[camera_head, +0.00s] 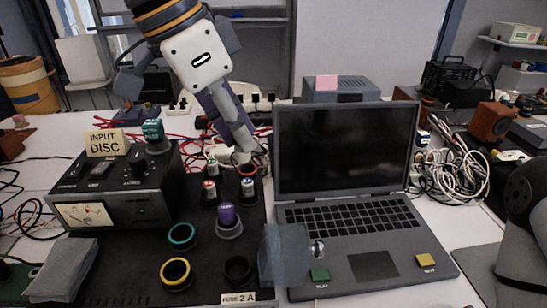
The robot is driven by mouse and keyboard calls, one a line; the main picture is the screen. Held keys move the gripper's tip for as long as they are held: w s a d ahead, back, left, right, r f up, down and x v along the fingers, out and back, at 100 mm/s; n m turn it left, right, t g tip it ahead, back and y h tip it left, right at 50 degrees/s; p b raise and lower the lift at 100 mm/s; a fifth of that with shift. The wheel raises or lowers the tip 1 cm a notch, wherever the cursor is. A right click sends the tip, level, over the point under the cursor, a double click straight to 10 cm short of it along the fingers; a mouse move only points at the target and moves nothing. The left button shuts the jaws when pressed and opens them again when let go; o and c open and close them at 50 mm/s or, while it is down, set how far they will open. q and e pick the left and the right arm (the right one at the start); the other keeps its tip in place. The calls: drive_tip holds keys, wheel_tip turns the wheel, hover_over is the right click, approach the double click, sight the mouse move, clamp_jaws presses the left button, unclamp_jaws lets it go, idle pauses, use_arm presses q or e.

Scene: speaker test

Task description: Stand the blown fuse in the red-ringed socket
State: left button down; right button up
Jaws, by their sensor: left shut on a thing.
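My left gripper (243,146) reaches down from the top at the back of the black mat. It is shut on a small pale piece (243,157), which appears to be a fuse, mostly hidden by the fingers. Its lower end is at or just above the red-ringed socket (247,169); I cannot tell whether it touches or is inside. Other fuses stand nearby: white-topped ones with coloured marks (211,166), (209,188), (248,188) and a purple-topped one (228,214). No blown mark is readable. My right gripper is not in view.
A teal-ringed socket (182,236), a yellow-ringed one (175,273) and a black one (238,268) are in front. A metered amplifier box (120,207) stands left, an open laptop (345,150) right.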

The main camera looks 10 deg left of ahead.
use_arm(q)
drive_tip(key=w+a+f, duration=0.1)
drive_tip(key=w+f, duration=0.2)
drive_tip(key=w, duration=0.1)
drive_tip(key=w+a+f, duration=0.1)
drive_tip(key=w+f, duration=0.2)
drive_tip(key=w, duration=0.1)
drive_tip(key=w+a+f, duration=0.1)
drive_tip(key=w+f, duration=0.2)
drive_tip(key=w, duration=0.1)
drive_tip(key=shift+w+a+f, duration=0.1)
drive_tip(key=shift+a, duration=0.15)
drive_tip(key=f, duration=0.3)
drive_tip(key=shift+w+a+f, duration=0.1)
drive_tip(key=shift+w+f, duration=0.25)
drive_tip(key=shift+s, duration=0.1)
drive_tip(key=shift+f, duration=0.3)
drive_tip(key=c, duration=1.5)
unclamp_jaws()
